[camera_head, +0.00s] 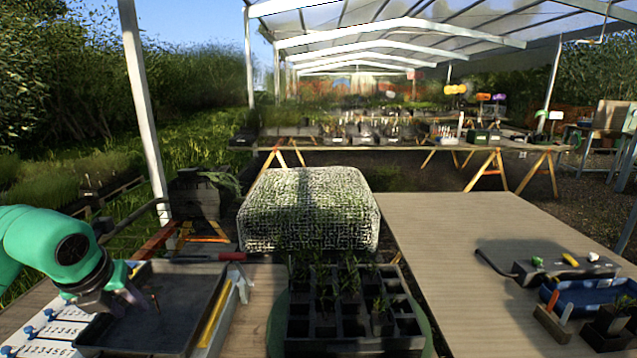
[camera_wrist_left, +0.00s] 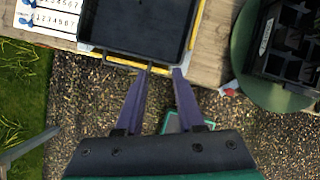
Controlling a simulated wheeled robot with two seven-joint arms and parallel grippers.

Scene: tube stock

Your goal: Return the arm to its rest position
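My left arm comes in from the left in the head view. Its gripper (camera_head: 125,300) hangs over the left part of the black tray (camera_head: 205,292). In the left wrist view the gripper (camera_wrist_left: 163,72) has its two dark fingers apart with nothing held between them. The fingertips appear just at the near edge of the black tray (camera_wrist_left: 140,53); I cannot tell whether they touch it. My right gripper is not in view.
A black cell tray (camera_head: 352,346) with seedlings sits on a green round base (camera_head: 429,335). White numbered cards (camera_head: 40,345) lie at the left. A covered block (camera_head: 308,210) stands behind.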

